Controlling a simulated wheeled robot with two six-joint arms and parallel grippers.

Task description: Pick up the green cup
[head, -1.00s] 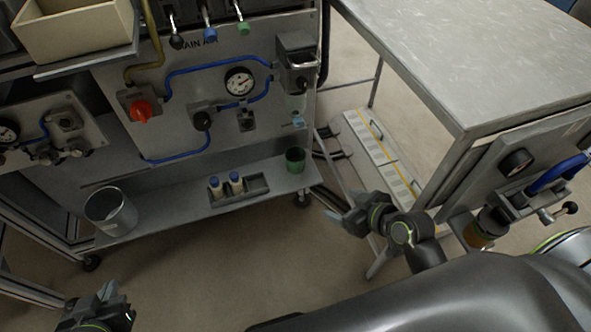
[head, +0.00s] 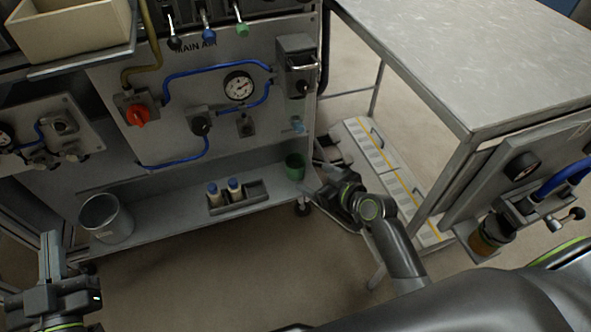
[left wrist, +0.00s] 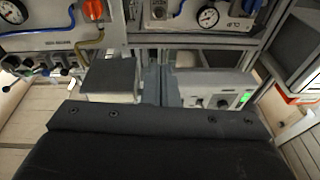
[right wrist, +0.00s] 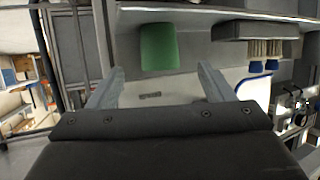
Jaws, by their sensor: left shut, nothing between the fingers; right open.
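The green cup (head: 295,166) stands at the right end of the low grey shelf in the head view. It also shows in the right wrist view (right wrist: 158,47), beyond the fingertips and between their lines. My right gripper (head: 318,188) is open and empty, just right of the cup and a little below it in the head view. Its two fingers show apart in the right wrist view (right wrist: 160,80). My left gripper (head: 50,245) is shut and empty at the lower left of the head view, away from the cup.
A metal bucket (head: 105,218) stands at the shelf's left end. A panel with a gauge (head: 238,86) and blue hoses rises behind. A steel table (head: 470,60) stands at right.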

